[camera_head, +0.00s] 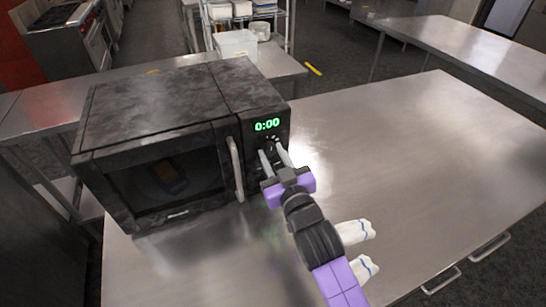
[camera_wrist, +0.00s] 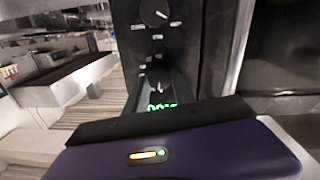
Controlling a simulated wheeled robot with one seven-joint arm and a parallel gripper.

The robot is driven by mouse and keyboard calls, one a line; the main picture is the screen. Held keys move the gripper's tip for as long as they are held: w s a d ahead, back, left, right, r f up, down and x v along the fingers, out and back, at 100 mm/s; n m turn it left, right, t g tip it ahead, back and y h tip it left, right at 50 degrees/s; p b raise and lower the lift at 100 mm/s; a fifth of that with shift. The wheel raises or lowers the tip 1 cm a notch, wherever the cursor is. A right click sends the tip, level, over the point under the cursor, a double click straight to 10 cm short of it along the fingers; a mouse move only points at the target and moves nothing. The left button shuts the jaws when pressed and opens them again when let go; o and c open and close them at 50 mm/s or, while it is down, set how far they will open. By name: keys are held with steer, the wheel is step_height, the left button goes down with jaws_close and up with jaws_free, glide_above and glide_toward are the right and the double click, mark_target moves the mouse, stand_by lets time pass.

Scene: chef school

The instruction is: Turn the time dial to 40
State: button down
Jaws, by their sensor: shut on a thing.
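The microwave (camera_head: 150,105) is dark and marbled and stands on a steel counter, its door closed. Its green display (camera_head: 267,125) reads 0:00 and also shows, partly hidden, in the wrist view (camera_wrist: 160,106). My gripper (camera_head: 271,151) is at the control panel just below the display, with its fingers around a small control taken as the time dial. The fingers and the wrist hide most of that dial in the head view, so its setting cannot be read. In the wrist view, a round knob (camera_wrist: 153,12) with a white pointer mark shows clear of my gripper.
The door handle (camera_head: 236,168) is a vertical bar close to the left of my gripper. A blue and yellow item (camera_head: 170,178) shows dimly behind the door glass. White cloth-like items (camera_head: 355,232) lie beside my arm. The counter (camera_head: 420,150) to the right is clear.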

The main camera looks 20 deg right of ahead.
steer(key=m+b, duration=0.2)
steer(key=m, duration=0.4)
steer(key=shift+d+b, duration=0.1)
steer(key=shift+b, duration=0.2)
steer(key=m, duration=0.2)
steer(key=m+b, duration=0.1)
steer(key=m, duration=0.2)
steer(key=shift+g+y, duration=0.3)
steer(key=m, duration=0.5)
steer(key=shift+d, duration=0.1)
steer(key=m+p, duration=0.1)
steer(key=m, duration=0.4)
steer(key=shift+f+m+y+p, duration=0.1)
steer(key=shift+m+y+p, duration=0.2)
steer(key=shift+y+p, duration=0.1)
steer(key=c, duration=1)
jaws_free()
steer(key=shift+c, duration=0.2)
